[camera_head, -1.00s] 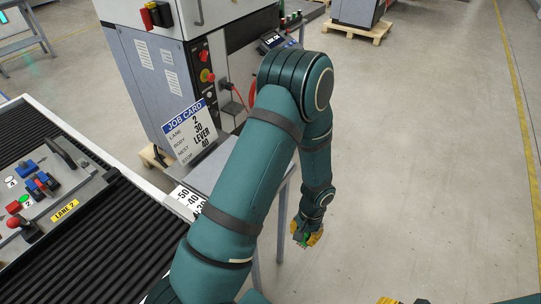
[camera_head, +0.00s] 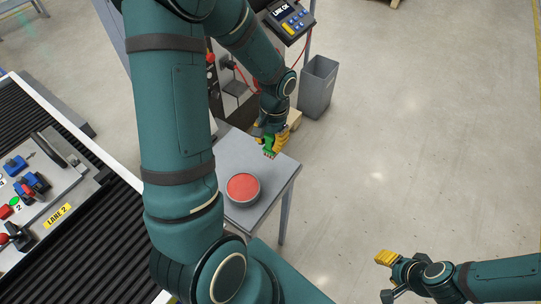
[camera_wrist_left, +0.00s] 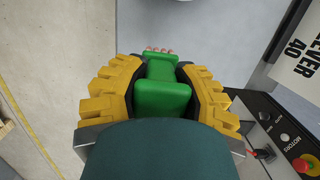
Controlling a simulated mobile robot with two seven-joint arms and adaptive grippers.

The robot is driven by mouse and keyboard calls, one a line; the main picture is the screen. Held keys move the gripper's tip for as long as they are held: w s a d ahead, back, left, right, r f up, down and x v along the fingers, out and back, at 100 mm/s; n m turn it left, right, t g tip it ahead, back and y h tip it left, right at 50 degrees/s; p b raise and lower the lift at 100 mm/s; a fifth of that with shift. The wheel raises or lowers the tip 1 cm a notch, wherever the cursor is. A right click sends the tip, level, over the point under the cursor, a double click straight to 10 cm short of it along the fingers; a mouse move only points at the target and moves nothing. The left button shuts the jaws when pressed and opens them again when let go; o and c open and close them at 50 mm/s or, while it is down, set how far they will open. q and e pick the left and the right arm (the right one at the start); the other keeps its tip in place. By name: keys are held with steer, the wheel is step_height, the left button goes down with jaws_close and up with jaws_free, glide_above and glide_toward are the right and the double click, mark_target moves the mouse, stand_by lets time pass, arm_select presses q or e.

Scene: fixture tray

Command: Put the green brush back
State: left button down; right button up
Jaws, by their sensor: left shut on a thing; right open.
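The green brush (camera_head: 268,143) is in my left gripper (camera_head: 271,142), above the far right part of the small grey table (camera_head: 272,184). In the left wrist view the brush (camera_wrist_left: 161,98) sits between the yellow fingers of my left gripper (camera_wrist_left: 159,95), with reddish bristle tips showing beyond its far end. A round dish (camera_head: 242,188) with a red-orange inside stands on the table, nearer than the brush and apart from it. My right gripper (camera_head: 386,272) is open and empty, low at the right over the floor.
A grey bin (camera_head: 317,87) stands on the floor beyond the table. A control panel (camera_head: 290,18) is at the top. Floor to the right is clear.

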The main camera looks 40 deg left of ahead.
mark_target(270, 156)
arm_select(q)
step_height(270, 156, down, 3)
steer(key=shift+f, duration=0.1)
step_height(270, 156, down, 3)
steer(key=shift+r, duration=0.1)
steer(key=shift+w+f+b, duration=0.1)
steer(key=shift+f+b, duration=0.2)
steer(key=shift+f, duration=0.1)
steer(key=shift+r, duration=0.1)
steer(key=c, duration=0.6)
jaws_free()
steer(key=shift+f, duration=0.2)
steer(key=shift+c, duration=0.2)
steer(key=shift+r, duration=0.1)
